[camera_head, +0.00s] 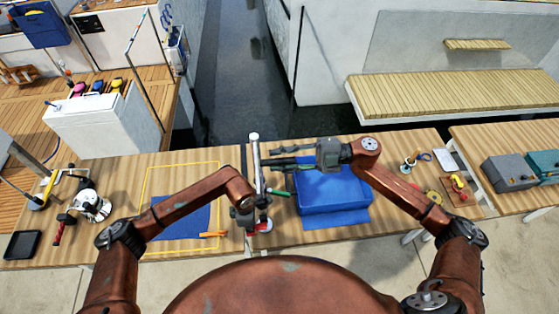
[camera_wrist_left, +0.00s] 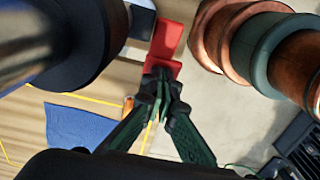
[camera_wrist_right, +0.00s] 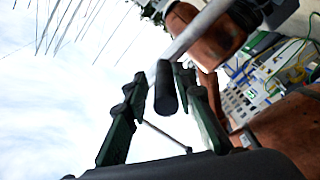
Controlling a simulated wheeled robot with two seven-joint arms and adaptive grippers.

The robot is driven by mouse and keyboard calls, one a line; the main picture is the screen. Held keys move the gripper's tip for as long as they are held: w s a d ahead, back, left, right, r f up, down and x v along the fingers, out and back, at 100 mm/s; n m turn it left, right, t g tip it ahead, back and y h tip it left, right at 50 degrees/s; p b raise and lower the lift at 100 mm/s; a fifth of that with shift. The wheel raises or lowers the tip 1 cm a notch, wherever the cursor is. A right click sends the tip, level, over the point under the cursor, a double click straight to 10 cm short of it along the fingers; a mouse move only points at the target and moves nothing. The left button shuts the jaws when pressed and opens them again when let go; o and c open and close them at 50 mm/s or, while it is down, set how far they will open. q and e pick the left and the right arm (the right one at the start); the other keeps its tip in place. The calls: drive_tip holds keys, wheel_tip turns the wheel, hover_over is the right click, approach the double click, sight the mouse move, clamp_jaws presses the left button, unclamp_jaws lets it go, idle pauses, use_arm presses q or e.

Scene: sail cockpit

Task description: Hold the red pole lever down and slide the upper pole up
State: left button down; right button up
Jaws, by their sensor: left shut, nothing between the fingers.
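The pole (camera_head: 254,150) stands upright at the middle of the bench, with a pale top; its grey shaft (camera_wrist_right: 203,30) shows in the right wrist view. The red lever (camera_wrist_left: 168,38) is at the fingertips of my left gripper (camera_wrist_left: 160,75), which is shut with nothing between its fingers; the tips appear to touch the red part. In the head view my left gripper (camera_head: 250,218) is low beside the pole. My right gripper (camera_head: 271,156) is higher, right of the pole. In the right wrist view its open fingers (camera_wrist_right: 160,80) straddle a black cylindrical part (camera_wrist_right: 165,90), with a gap at left.
A blue box (camera_head: 335,190) on a blue cloth lies right of the pole. A blue mat (camera_head: 180,222) and an orange tool (camera_head: 213,234) lie left. A black tray (camera_head: 21,245) is far left. Small hardware (camera_head: 458,187) lies on the right.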

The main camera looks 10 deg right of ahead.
drive_tip(key=o, duration=0.3)
drive_tip(key=shift+r, duration=0.1)
drive_tip(key=shift+o, duration=0.2)
drive_tip(key=shift+d, duration=0.15)
drive_tip(key=d, duration=1.1)
drive_tip(key=shift+d, duration=0.35)
